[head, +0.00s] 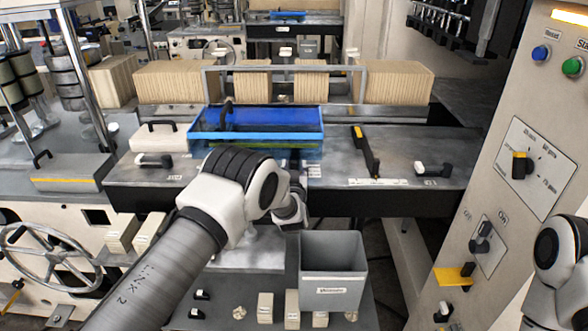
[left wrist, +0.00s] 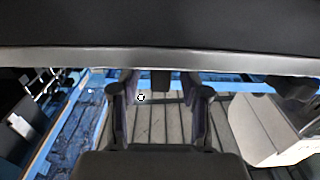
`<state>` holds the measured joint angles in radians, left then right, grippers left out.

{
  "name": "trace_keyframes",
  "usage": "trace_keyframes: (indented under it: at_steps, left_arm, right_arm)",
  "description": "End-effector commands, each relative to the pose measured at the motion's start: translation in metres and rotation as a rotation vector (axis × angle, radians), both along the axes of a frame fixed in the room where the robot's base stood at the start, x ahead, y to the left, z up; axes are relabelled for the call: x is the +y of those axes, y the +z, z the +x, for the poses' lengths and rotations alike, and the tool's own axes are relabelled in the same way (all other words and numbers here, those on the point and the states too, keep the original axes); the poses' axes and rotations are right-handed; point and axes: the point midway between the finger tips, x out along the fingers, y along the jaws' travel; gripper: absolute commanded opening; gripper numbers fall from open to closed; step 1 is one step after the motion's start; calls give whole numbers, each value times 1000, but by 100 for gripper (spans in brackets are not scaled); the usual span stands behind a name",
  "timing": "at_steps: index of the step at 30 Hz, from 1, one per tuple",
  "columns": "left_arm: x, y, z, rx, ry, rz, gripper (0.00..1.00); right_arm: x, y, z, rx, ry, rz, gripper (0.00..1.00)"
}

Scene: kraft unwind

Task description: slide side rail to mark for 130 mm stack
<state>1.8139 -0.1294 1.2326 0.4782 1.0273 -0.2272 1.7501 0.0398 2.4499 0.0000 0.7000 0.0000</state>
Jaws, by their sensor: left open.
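A dark side rail (head: 366,152) with a yellow end lies on the grey metal table (head: 440,150), right of the blue tray. A pale scale strip (head: 378,182) lies at its near end; its marks are too small to read. My left gripper (head: 295,192) is in front of the blue tray, left of the rail and apart from it, partly hidden by my wrist. In the left wrist view its two fingers (left wrist: 160,108) stand apart with nothing seen between them. My right gripper is outside the views; only part of my right arm shows at the right edge.
The blue tray (head: 258,139) stands in the table's middle. A black-handled latch (head: 432,168) sits to the right, another (head: 153,160) to the left. A grey bin (head: 333,275) stands in front, below. A control panel (head: 530,150) rises at right. Kraft stacks (head: 398,84) stand behind.

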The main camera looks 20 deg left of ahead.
Motion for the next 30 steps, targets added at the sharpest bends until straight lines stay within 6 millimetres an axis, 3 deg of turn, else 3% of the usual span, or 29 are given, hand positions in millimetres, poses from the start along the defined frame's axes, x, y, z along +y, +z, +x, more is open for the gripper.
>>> trace_keyframes:
  at_steps: [5, 18, 22, 30]
  left_arm:
    - [-4, 1, -11, -1, -1, 0, 46]
    - [-32, -1, -105, 3, -2, 1, 46]
    - [-33, -1, -114, 3, 0, 0, 46]
    - [-33, -1, -115, 3, 0, 2, 46]
  right_arm:
    - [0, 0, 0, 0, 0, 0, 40]
    - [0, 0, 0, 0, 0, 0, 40]
    - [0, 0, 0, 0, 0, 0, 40]
    - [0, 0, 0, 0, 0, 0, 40]
